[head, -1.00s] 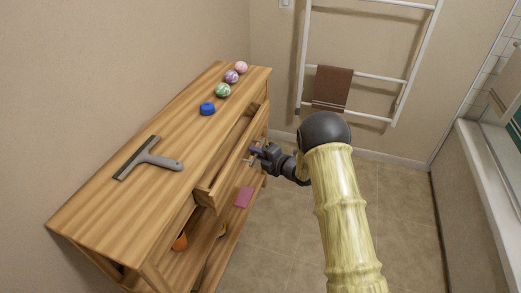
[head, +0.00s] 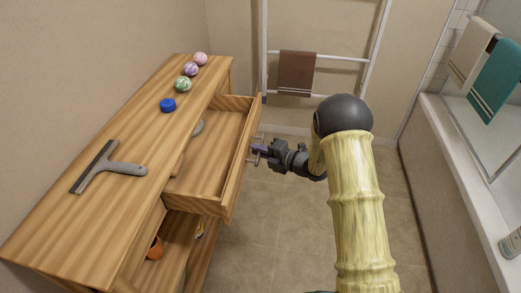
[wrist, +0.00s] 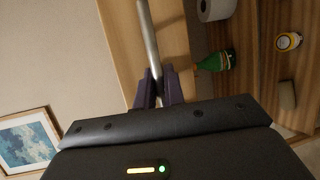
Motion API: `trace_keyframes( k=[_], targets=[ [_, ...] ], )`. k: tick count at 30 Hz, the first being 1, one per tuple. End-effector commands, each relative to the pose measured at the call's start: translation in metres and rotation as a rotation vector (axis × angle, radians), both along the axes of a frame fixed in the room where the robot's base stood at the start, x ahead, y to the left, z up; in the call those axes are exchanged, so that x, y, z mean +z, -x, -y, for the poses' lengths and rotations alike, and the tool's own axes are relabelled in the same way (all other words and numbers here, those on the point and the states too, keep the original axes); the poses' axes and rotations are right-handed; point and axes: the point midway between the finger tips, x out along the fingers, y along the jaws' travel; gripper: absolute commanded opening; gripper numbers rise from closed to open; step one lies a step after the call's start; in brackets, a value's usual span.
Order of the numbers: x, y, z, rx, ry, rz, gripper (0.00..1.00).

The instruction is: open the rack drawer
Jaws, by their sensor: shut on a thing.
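The rack drawer (head: 212,150) is pulled well out of the wooden rack (head: 110,205) in the head view. A grey thing and a small brown thing show inside it. My gripper (head: 262,150) is at the drawer front. In the wrist view my gripper (wrist: 158,88) is shut on the silver bar handle (wrist: 148,35), which runs up between the fingers. The handle's far end is out of that view.
On the rack top are a squeegee (head: 105,168), a blue round thing (head: 168,105) and several marbled balls (head: 191,69). A green bottle (wrist: 214,61) shows in the wrist view. A towel ladder (head: 325,55) stands behind; a bathtub (head: 455,165) is at right. Floor (head: 270,220) between is clear.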

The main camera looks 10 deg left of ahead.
Motion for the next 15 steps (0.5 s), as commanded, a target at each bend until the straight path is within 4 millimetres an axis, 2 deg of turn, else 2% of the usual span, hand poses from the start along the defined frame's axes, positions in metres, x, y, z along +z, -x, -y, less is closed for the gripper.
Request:
trace_keyframes(
  k=[7,8,9,15],
  targets=[
    [-0.0018,0.0022,-0.0018,0.006,0.002,-0.004,0.0],
    [-0.0018,0.0022,-0.0018,0.006,0.002,-0.004,0.14],
    [-0.0017,0.0022,-0.0018,0.005,0.002,-0.004,0.2],
    [-0.0009,0.0008,0.0002,0.002,0.001,-0.002,0.2]
  ],
)
